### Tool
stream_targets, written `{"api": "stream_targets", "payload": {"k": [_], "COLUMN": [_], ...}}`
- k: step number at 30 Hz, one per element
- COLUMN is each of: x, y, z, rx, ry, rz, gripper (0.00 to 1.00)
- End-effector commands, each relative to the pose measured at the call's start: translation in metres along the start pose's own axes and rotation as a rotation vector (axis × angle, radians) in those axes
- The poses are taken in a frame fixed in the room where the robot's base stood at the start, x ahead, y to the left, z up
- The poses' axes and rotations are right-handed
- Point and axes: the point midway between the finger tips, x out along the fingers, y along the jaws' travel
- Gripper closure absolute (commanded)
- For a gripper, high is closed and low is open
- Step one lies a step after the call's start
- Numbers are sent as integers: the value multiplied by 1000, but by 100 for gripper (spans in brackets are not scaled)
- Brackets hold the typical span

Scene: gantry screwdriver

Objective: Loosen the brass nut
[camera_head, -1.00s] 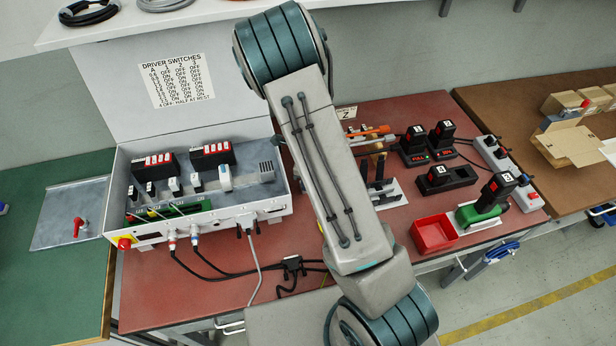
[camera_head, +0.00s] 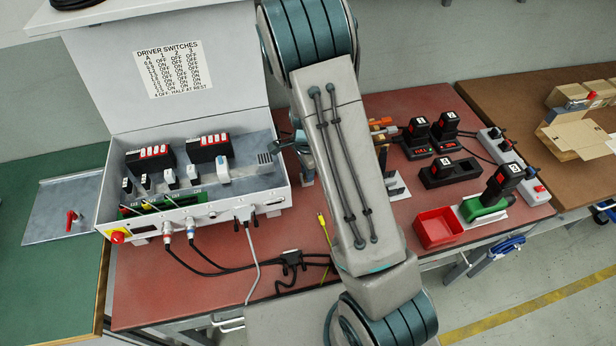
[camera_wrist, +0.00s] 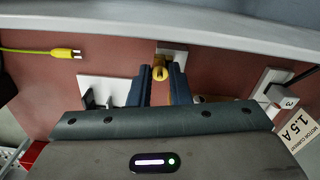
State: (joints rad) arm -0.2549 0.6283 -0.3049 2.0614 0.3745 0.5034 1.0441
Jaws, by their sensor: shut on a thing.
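The brass nut (camera_wrist: 160,73) shows in the wrist view as a small yellow round piece in front of a pale plate (camera_wrist: 172,53). My gripper (camera_wrist: 162,69) has its two dark blue fingers on either side of the nut, shut on it. Parts of the nut are hidden between the fingertips. In the head view my arm covers the nut, and only a bit of my gripper shows beside the grey control box.
The open grey control box (camera_head: 190,218) stands left on the red bench. A yellow-ended cable (camera_wrist: 62,53) lies close by. A red bin (camera_head: 438,232) and several black batteries on chargers (camera_head: 450,172) are to the right. A white plate with black posts (camera_wrist: 103,92) is near my fingers.

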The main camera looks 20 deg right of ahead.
Motion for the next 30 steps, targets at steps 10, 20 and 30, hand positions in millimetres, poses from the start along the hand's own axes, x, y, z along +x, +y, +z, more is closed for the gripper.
{"api": "stream_targets", "payload": {"k": [10, 20, 30], "x": [3, 0, 1], "y": [-1, 0, -1], "z": [-1, 0, -1], "rx": [-405, -731, -1136], "ry": [1, 1, 1], "rz": [-4, -1, -3], "gripper": [99, 99, 99]}}
